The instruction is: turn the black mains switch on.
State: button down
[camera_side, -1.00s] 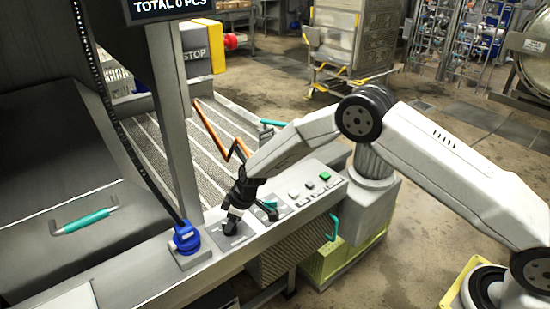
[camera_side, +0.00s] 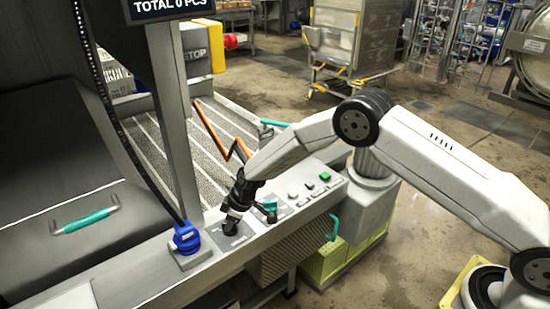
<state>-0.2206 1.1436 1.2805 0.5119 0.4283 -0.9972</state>
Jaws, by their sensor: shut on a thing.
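My gripper (camera_side: 234,219) points down at a grey plate (camera_side: 222,241) on the front rail of the machine, just right of the blue plug. It is shut on the black mains switch (camera_side: 230,230), of which only a small dark part shows low between the jaws. The fingers and wrist hide most of the switch, so its turned position cannot be read.
A blue plug (camera_side: 186,238) with a black cable stands close left of my gripper. Close right are a teal-and-black handle (camera_side: 269,207) and a row of small buttons, one green (camera_side: 325,177). A grey post (camera_side: 173,120) rises behind the plug.

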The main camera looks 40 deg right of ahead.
jog(key=shift+s+m, duration=0.1)
jog(key=shift+m, duration=0.5)
jog(key=shift+m+t+h, duration=0.5)
jog(key=shift+m+h, duration=0.3)
jog(key=shift+m, duration=1)
jog(key=shift+a+m+h, duration=0.1)
jog(key=shift+m+h, duration=0.7)
jog(key=shift+m, duration=1.4)
jog(key=shift+a+m+h, duration=0.1)
jog(key=shift+m+h, duration=0.8)
jog(key=shift+m, duration=1.3)
jog(key=shift+m+g+h, duration=0.6)
jog(key=shift+m+h, duration=0.1)
jog(key=shift+m, duration=1.5)
jog(key=shift+a, duration=0.1)
jog(key=c, duration=0.6)
grip_release()
